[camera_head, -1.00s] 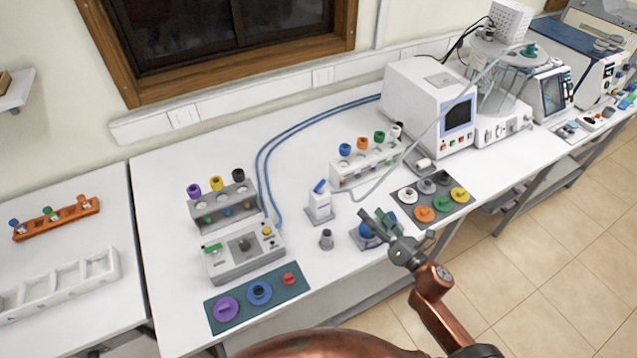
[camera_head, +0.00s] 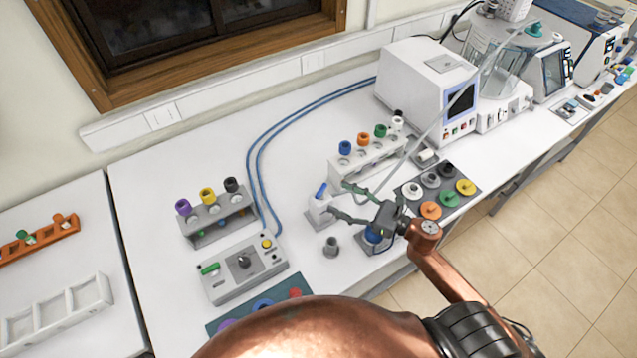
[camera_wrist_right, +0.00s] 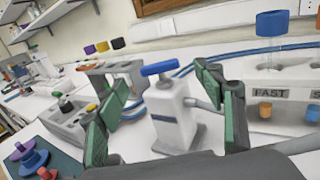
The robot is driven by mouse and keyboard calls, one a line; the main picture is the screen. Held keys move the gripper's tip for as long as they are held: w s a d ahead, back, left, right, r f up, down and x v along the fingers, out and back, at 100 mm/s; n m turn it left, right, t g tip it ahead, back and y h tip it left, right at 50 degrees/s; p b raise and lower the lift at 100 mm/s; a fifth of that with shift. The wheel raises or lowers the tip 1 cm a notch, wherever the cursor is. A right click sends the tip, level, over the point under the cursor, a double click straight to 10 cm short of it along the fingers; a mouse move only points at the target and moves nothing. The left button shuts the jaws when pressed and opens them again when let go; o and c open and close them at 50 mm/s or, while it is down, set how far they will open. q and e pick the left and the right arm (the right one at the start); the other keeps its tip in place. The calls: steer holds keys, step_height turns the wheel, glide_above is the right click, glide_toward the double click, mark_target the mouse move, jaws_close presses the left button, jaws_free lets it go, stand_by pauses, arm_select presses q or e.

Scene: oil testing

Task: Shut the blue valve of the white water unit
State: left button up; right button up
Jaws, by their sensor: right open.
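The white water unit (camera_head: 318,209) stands on the bench with its blue valve (camera_head: 321,191) on top. It also shows in the right wrist view as a white block (camera_wrist_right: 171,118) with a blue lever handle (camera_wrist_right: 160,69) lying crosswise, tilted slightly. My right gripper (camera_head: 338,201) is open, its fingers pointing left at the unit. In the right wrist view the green-padded fingers (camera_wrist_right: 168,112) stand either side of the unit, which appears beyond them; contact cannot be made out. My left gripper is not in view.
A rack with several coloured caps (camera_head: 338,169) stands just behind the unit. A grey control box (camera_head: 243,267) is to the left, and a small grey cylinder (camera_head: 331,247) stands in front. A blue round item (camera_head: 372,235) sits beneath my right gripper. Bare bench lies left of the unit.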

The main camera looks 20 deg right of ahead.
mark_target(323, 191)
steer(key=x, duration=0.2)
steer(key=p+x, duration=0.1)
steer(key=x, duration=0.1)
steer(key=shift+a+r, duration=0.2)
steer(key=shift+r, duration=0.05)
steer(key=shift+p+x, duration=0.3)
steer(key=shift+x, duration=0.8)
steer(key=shift+w+a+f, duration=0.1)
steer(key=shift+w, duration=0.15)
steer(key=shift+w+a+f, duration=0.1)
steer(key=shift+w, duration=0.05)
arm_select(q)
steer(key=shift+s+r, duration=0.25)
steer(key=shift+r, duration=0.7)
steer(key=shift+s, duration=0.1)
arm_select(e)
steer(key=shift+c, duration=0.7)
steer(key=c, duration=1)
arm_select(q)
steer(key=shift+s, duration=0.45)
